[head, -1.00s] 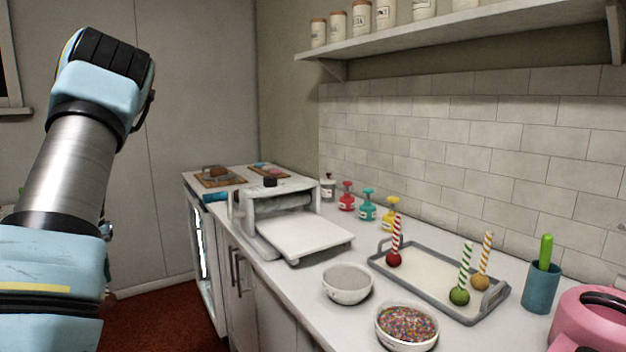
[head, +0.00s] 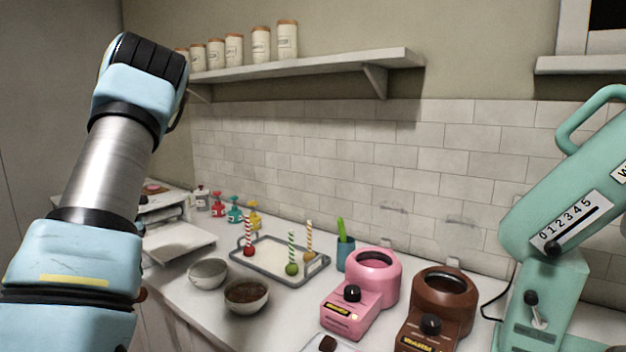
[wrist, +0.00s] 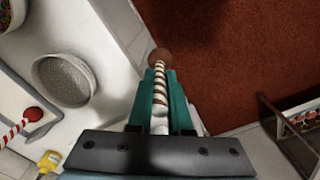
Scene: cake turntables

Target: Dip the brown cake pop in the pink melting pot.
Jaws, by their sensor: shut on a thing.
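The brown cake pop (wrist: 160,56) is a brown ball on a cream-and-brown striped stick, seen in the wrist view. My gripper (wrist: 161,80) is shut on its stick, with the ball out past the teal fingertips. Below the ball in that view are the floor and the counter edge. The pink melting pot (head: 347,310) stands on the counter in the head view, with a round open top and a black knob. Its inside is mostly hidden. My gripper is not visible in the head view.
A brown melting pot (head: 414,338) stands right of the pink one, and a mint-green mixer (head: 545,290) beyond. A grey-rimmed tray (head: 262,268) holds red, green and orange cake pops. Two bowls, one pale (head: 207,274) and one of sprinkles (head: 246,309), stand before it. A blue cup (head: 345,258) stands nearby.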

